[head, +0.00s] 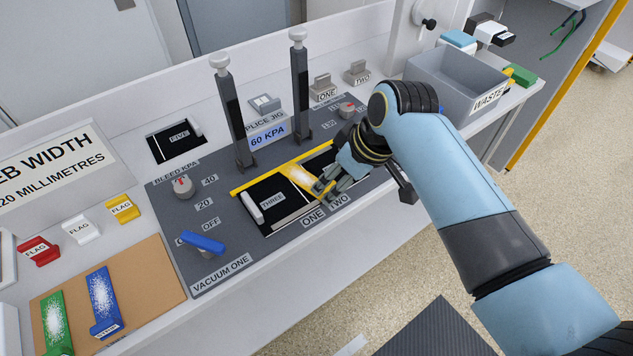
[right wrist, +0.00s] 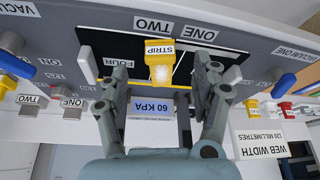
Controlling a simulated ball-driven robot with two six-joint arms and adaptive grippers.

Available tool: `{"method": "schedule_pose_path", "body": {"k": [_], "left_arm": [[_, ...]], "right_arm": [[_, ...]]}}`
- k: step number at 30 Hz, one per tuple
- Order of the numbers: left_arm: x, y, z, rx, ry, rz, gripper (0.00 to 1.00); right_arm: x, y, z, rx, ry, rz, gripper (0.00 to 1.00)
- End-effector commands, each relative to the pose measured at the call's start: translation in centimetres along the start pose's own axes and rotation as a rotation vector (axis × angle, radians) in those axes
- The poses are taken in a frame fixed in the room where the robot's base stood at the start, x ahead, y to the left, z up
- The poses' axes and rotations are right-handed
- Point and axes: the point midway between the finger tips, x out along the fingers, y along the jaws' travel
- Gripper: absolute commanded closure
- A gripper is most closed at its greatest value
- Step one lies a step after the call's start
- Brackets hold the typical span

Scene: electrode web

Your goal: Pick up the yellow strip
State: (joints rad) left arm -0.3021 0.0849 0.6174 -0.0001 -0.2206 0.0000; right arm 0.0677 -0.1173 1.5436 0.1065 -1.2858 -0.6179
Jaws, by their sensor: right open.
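The yellow strip (head: 298,176) has a white speckled patch and lies on the splice jig between the black plates, near the labels ONE and TWO. In the right wrist view the gripper (right wrist: 161,78) is open, one finger on either side of the strip. Contact cannot be told. My left gripper is not in view.
Two upright posts (head: 231,115) (head: 300,85) stand behind the jig. A blue vacuum lever (head: 203,243) and a bleed knob (head: 182,186) are left. Green (head: 54,322) and blue (head: 103,300) strips lie on a tan board (head: 150,275). A grey waste bin (head: 450,88) stands right.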

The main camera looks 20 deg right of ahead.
Motion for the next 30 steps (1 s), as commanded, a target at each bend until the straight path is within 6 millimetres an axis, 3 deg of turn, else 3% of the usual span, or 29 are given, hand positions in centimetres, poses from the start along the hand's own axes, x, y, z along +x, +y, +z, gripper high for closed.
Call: {"method": "schedule_pose_path", "body": {"k": [9, 17, 28, 30], "left_arm": [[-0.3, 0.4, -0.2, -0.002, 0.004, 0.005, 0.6], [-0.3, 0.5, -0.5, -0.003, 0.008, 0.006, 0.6], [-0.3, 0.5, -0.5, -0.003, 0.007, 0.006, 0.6], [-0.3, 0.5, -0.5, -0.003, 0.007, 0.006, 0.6]], "right_arm": [[4.2, 0.1, 0.1, 0.001, -0.001, -0.001, 0.35], [4.5, 0.1, 0.1, 0.001, 0.0, 0.0, 0.35], [4.5, 0.1, 0.1, 0.001, 0.0, 0.0, 0.8], [4.5, 0.1, 0.1, 0.001, 0.0, 0.0, 0.82]]}}
